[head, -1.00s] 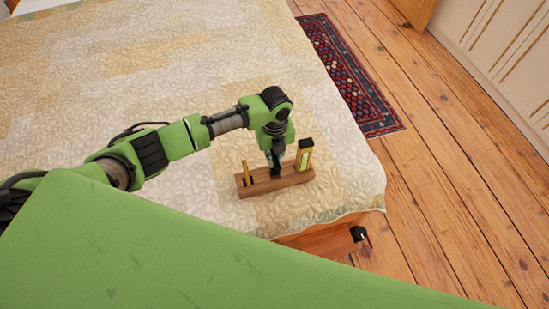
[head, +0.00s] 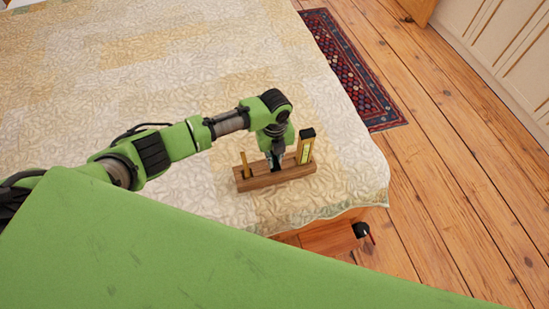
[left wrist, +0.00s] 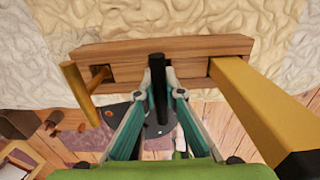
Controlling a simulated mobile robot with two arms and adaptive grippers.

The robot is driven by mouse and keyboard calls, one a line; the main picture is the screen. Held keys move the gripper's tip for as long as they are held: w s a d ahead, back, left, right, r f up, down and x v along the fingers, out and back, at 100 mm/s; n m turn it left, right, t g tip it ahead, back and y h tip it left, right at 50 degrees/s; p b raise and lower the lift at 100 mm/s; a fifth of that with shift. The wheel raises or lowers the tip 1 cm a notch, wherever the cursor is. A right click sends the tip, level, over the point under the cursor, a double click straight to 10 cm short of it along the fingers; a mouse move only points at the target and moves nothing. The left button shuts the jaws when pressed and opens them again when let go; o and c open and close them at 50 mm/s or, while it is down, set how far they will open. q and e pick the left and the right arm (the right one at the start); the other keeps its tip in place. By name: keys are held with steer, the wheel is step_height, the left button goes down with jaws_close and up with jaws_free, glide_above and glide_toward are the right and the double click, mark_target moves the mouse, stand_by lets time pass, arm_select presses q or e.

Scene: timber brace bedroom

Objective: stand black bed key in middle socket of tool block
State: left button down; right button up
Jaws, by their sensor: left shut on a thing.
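The wooden tool block (head: 290,178) lies on the bed near its front right corner, and it also shows in the left wrist view (left wrist: 120,54). My left gripper (head: 276,164) points down at the block's middle. In the left wrist view its fingertips (left wrist: 158,76) are shut on the black bed key (left wrist: 159,100), a dark rod in line with the block's middle. The fingers and key hide the middle socket, so I cannot tell whether the key's end is inside it. My right gripper is not in view.
A thin brass-coloured rod (head: 245,164) stands in the block's left socket. A thick yellow tool with a black top (head: 306,148) stands at its right end, close to my gripper. The quilted bed (head: 180,80) is otherwise clear. A patterned rug (head: 350,70) lies on the floor.

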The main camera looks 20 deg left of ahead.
arm_select(q)
steer(key=c, duration=2.1)
jaws_free()
steer(key=shift+f, duration=0.1)
step_height(320, 180, up, 12)
steer(key=shift+r, duration=0.1)
